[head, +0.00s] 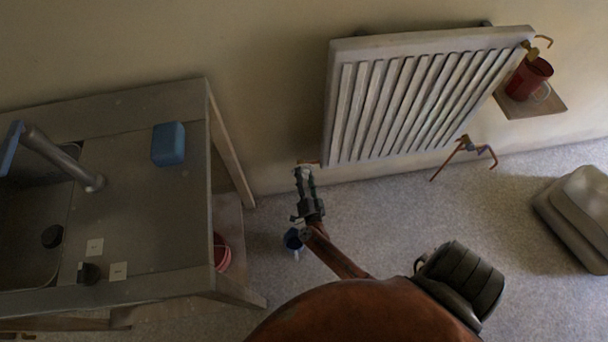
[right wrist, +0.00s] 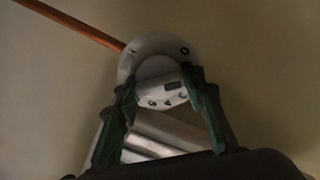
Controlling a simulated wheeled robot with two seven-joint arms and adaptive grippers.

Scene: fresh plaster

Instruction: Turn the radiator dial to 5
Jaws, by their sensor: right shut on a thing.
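The white radiator dial (right wrist: 160,68) shows in the right wrist view, with an orange pipe (right wrist: 82,31) running up to the left from it. My right gripper (right wrist: 160,86) has its two green fingers on either side of the dial, shut on it. A dark bar and several small marks show on the dial face; most are too small to read, and one at the right looks like a 0. In the head view, my right gripper (head: 303,174) is at the lower left corner of the white radiator (head: 375,45) and hides the dial. My left gripper is not in view.
A workbench (head: 140,215) with a sink, tap and blue block (head: 168,144) stands at the left. A blue mug (head: 293,240) is on the floor near my right arm. A grey cushion-like object (head: 580,215) lies at the right.

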